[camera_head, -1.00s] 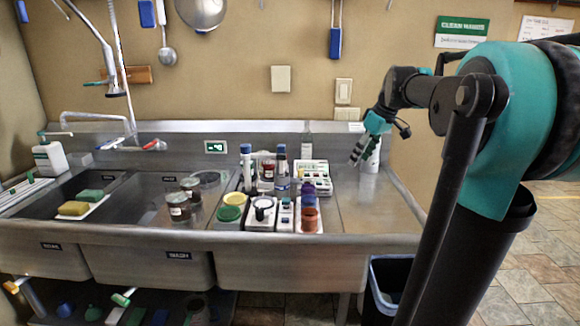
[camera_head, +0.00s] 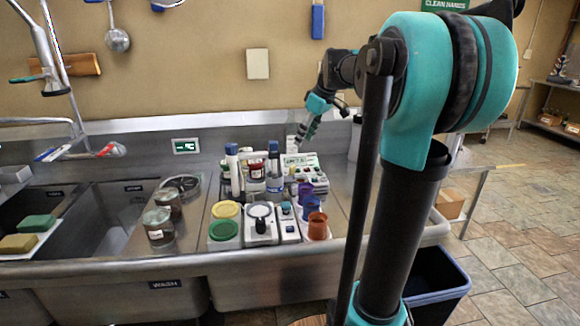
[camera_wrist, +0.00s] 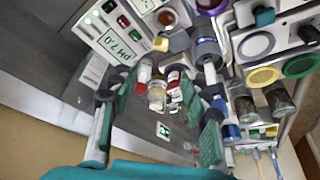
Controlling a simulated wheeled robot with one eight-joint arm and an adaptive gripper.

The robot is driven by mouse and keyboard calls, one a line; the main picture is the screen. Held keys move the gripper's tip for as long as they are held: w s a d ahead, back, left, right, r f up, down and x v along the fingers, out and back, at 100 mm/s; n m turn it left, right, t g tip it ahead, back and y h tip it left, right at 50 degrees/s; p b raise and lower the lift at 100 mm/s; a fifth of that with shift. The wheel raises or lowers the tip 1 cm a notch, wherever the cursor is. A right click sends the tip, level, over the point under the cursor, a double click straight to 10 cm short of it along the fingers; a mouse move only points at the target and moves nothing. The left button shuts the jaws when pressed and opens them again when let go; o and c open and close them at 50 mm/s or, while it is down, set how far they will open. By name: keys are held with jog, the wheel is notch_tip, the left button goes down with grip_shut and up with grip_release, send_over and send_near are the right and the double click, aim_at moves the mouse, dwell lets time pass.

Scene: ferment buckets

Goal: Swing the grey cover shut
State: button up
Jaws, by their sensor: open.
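I cannot single out a hinged grey cover with certainty. A pale device with a round grey plate (camera_head: 259,211) stands among the small devices on the sink deck; the plate also shows in the wrist view (camera_wrist: 257,43). Behind it is the white pH meter (camera_head: 305,172), whose display reads pH 7.0 in the wrist view (camera_wrist: 110,38). My gripper (camera_head: 306,133) is open above the back of the deck, near the pH meter. In the wrist view, several bottles and a small jar show between its spread green-padded fingers (camera_wrist: 158,105). I see no contact.
Tall bottles (camera_head: 273,170) stand behind. Dark jars (camera_head: 158,227) stand to the left. A bin (camera_head: 437,275) is on the floor at right.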

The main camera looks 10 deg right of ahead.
aim_at(292, 166)
jog(key=x, duration=1.3)
jog(key=shift+w+a+f, duration=0.1)
jog(key=shift+w+f, duration=0.05)
jog(key=shift+f, duration=0.1)
jog(key=shift+c, duration=0.4)
grip_shut()
